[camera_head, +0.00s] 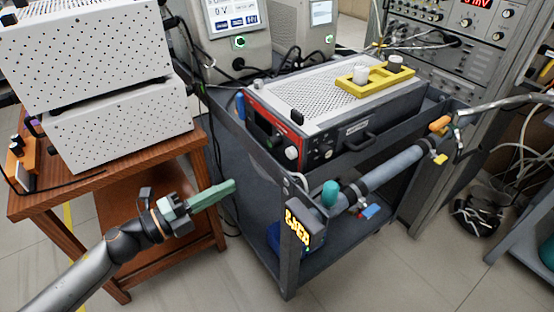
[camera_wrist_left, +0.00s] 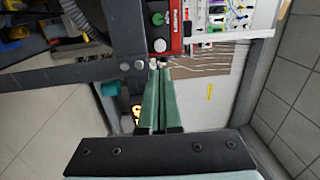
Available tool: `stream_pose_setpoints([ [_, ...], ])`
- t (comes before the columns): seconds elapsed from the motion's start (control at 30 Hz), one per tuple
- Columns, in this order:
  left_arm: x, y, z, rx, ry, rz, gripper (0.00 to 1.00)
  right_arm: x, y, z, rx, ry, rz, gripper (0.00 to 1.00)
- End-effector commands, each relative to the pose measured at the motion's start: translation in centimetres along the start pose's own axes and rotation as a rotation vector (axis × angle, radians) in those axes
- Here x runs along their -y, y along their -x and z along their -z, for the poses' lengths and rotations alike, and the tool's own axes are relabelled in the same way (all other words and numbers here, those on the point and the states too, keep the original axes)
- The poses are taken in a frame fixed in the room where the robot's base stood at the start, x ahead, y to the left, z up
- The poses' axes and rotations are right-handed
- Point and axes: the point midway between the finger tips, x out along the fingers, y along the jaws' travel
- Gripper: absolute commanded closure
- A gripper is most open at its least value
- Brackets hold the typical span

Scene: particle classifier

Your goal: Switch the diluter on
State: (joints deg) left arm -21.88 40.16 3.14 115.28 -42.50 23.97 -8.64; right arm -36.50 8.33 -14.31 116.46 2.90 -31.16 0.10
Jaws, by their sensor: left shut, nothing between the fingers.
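No label that reads diluter is legible. A grey tube unit (camera_head: 387,172) with a teal cap (camera_head: 330,193) runs along the cart's side, and a small box with a lit orange display (camera_head: 303,228) is at its near end. The display (camera_wrist_left: 137,113) and teal cap (camera_wrist_left: 109,89) also show beside the fingers in the left wrist view. A red-framed instrument (camera_head: 268,128) lies on the cart top. My left gripper (camera_head: 233,185), with green fingers, is shut and empty, left of the display box and apart from it. Its closed fingertips (camera_wrist_left: 158,72) show in the wrist view. My right gripper is out of view.
The dark cart (camera_head: 245,180) stands right of a wooden table (camera_head: 85,185) bearing two white perforated boxes (camera_head: 120,125). A yellow holder (camera_head: 375,82) sits on the instrument. An equipment rack (camera_head: 460,60) stands behind. Open floor (camera_head: 190,285) lies in front.

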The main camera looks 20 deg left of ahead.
Motion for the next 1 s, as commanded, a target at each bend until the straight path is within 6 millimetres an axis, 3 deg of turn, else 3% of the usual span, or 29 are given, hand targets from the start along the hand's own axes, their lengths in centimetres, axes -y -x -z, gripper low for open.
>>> stream_pose_setpoints([
  [0.17, 0.2, -1.7, 0.0, -0.001, -0.002, 0.003, 1.0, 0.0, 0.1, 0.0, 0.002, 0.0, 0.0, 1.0],
  [0.8, 0.2, -11.4, -0.1, 0.001, 0.0, 0.003, 1.0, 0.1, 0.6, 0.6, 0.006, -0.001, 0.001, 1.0],
  [1.0, 0.1, -13.3, 0.0, 0.0, 0.001, 0.001, 1.0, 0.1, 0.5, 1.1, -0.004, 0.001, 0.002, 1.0],
])
